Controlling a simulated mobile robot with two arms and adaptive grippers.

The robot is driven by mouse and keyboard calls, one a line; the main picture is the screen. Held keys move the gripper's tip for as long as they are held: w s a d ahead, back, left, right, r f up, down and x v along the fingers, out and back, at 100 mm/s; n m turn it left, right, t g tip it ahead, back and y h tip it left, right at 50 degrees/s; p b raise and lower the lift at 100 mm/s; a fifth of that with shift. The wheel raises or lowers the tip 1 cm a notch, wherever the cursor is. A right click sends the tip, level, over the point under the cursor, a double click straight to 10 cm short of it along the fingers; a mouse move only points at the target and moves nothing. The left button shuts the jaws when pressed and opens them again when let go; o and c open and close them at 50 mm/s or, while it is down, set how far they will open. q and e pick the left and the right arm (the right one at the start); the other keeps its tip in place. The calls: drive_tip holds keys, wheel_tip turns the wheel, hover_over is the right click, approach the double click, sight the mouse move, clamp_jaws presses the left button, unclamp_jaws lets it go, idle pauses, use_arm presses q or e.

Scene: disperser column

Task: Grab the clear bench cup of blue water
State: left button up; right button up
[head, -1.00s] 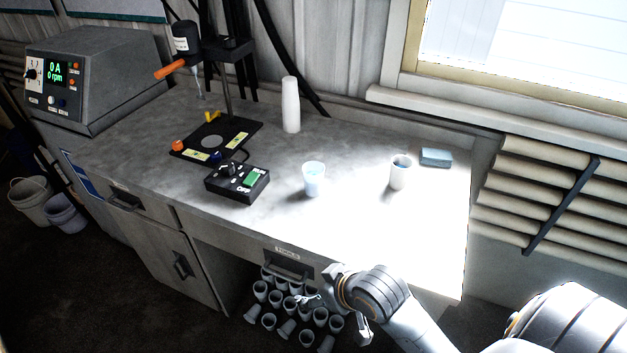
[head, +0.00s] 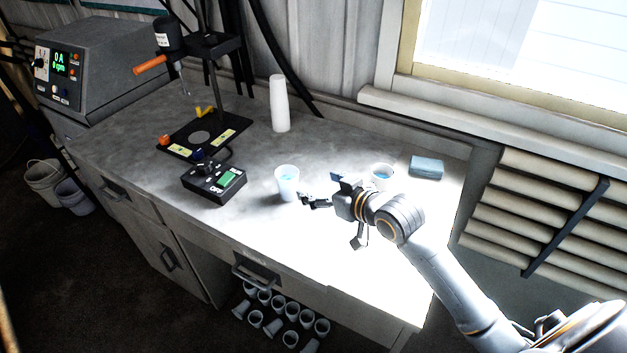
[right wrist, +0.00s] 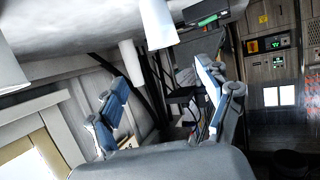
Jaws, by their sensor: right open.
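A translucent cup of blue water (head: 287,183) stands upright on the bench, left of my right gripper. A second whitish cup with blue liquid (head: 381,173) stands farther right, partly hidden behind my right wrist. My right gripper (head: 331,220) is open and empty above the bench, its fingers pointing left towards the translucent cup, apart from it. In the right wrist view, which is turned nearly upside down, the open fingers (right wrist: 165,108) spread wide. A pale cup (right wrist: 157,25) shows above the gap between them. My left gripper is out of view.
A tall white cup stack (head: 279,104) stands behind the cups. A disperser stand (head: 212,85) and black control box (head: 214,183) are at left, with a grey power unit (head: 100,62) beyond. A blue block (head: 427,167) lies at right. Several cups sit under the bench.

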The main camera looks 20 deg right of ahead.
drive_tip(key=w, duration=0.2)
approach(282, 173)
drive_tip(key=shift+p+x, duration=0.45)
drive_tip(key=shift+x, duration=0.4)
drive_tip(key=shift+w, duration=0.4)
drive_tip(key=shift+p+x, duration=0.4)
drive_tip(key=shift+x, duration=1.6)
drive_tip(key=shift+w+a+f, duration=0.2)
drive_tip(key=shift+w+f, duration=0.15)
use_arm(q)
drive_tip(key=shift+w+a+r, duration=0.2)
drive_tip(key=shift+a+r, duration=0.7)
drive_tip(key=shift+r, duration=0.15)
use_arm(e)
drive_tip(key=shift+c, duration=0.2)
